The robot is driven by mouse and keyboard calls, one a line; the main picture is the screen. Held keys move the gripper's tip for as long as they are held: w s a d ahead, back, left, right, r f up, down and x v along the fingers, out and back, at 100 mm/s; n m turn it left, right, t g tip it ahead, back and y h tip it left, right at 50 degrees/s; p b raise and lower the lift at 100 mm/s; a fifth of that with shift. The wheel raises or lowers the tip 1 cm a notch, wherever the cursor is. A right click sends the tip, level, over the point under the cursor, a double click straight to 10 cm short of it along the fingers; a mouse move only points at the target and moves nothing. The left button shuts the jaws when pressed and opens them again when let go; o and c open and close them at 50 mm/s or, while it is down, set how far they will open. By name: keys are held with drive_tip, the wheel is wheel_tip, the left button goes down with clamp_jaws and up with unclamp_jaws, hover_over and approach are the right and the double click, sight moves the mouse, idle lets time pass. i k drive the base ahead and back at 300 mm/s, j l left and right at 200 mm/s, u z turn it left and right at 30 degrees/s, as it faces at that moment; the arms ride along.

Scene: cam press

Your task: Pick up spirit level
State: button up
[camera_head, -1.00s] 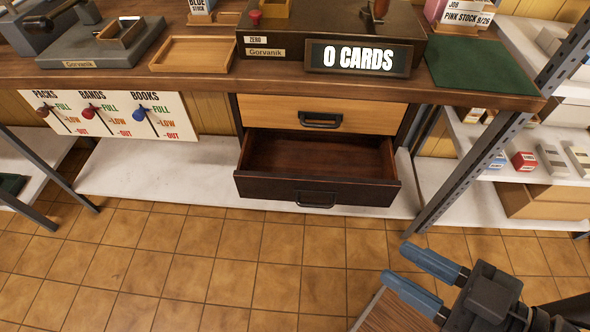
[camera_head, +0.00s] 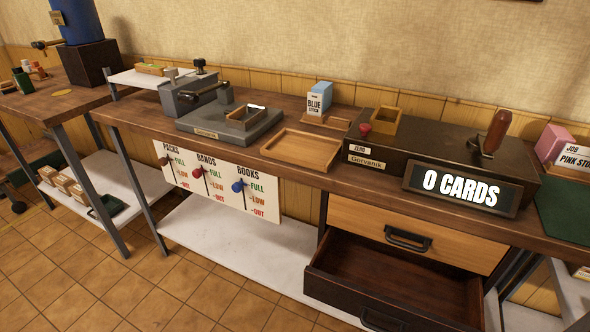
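I cannot make out a spirit level for certain. A small long bar, orange-tan with some green (camera_head: 152,69), lies on the white raised shelf (camera_head: 128,77) at the back left of the bench; it is too small to tell what it is. The lower drawer (camera_head: 400,275) below the bench is pulled open and its visible inside looks empty. My gripper is not in view.
On the wooden bench (camera_head: 300,174) stand a grey press (camera_head: 228,124), an empty wooden tray (camera_head: 300,148), a blue stock box (camera_head: 318,98) and a dark counter unit reading "0 CARDS" (camera_head: 460,187). Tiled floor (camera_head: 150,290) lies clear at the front left.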

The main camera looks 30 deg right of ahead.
sight(143, 68)
drive_tip(key=u, duration=1.05)
drive_tip(key=i+u, duration=0.4)
drive_tip(key=i, duration=4.7)
drive_tip(key=i+j+z, duration=0.1)
drive_tip(key=i+z, duration=0.35)
drive_tip(key=i+j+z, duration=0.3)
drive_tip(key=i+z, duration=0.15)
drive_tip(key=i, duration=0.1)
